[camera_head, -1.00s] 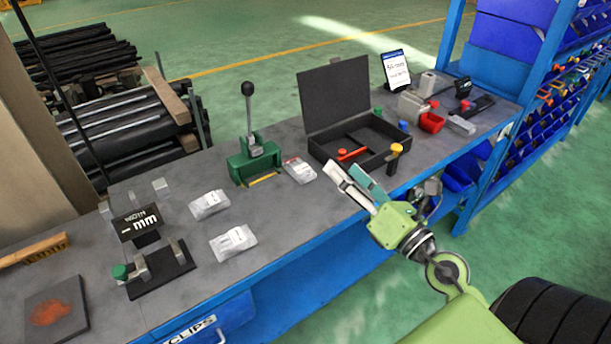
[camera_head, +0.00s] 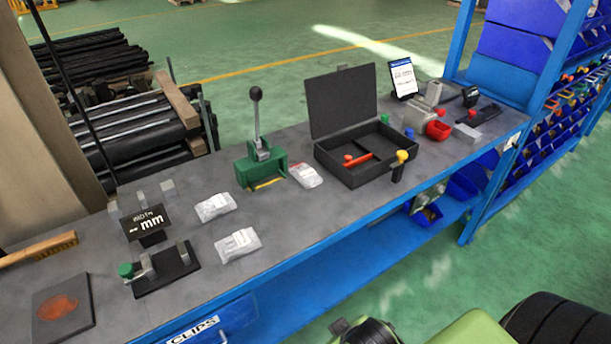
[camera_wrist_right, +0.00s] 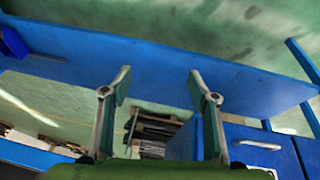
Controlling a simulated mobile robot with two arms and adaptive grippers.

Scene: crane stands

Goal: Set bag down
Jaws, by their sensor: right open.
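Three clear plastic bags with white labels lie flat on the grey bench in the head view. One bag (camera_head: 215,207) is left of the green press, a second bag (camera_head: 238,244) is nearer the front edge, and a third bag (camera_head: 306,175) with a red strip lies between the press and the black case. My right gripper (camera_wrist_right: 160,88) shows in the right wrist view with its two fingers spread and nothing between them. The head view shows only part of my right arm at the bottom, below the bench. My left gripper is in neither view.
The green press (camera_head: 260,165) with its upright lever and the open black case (camera_head: 345,170) stand mid-bench. A black fixture (camera_head: 165,272) is at the left. A lower blue shelf (camera_head: 330,265) runs under the bench. Bare bench lies right of the front bag.

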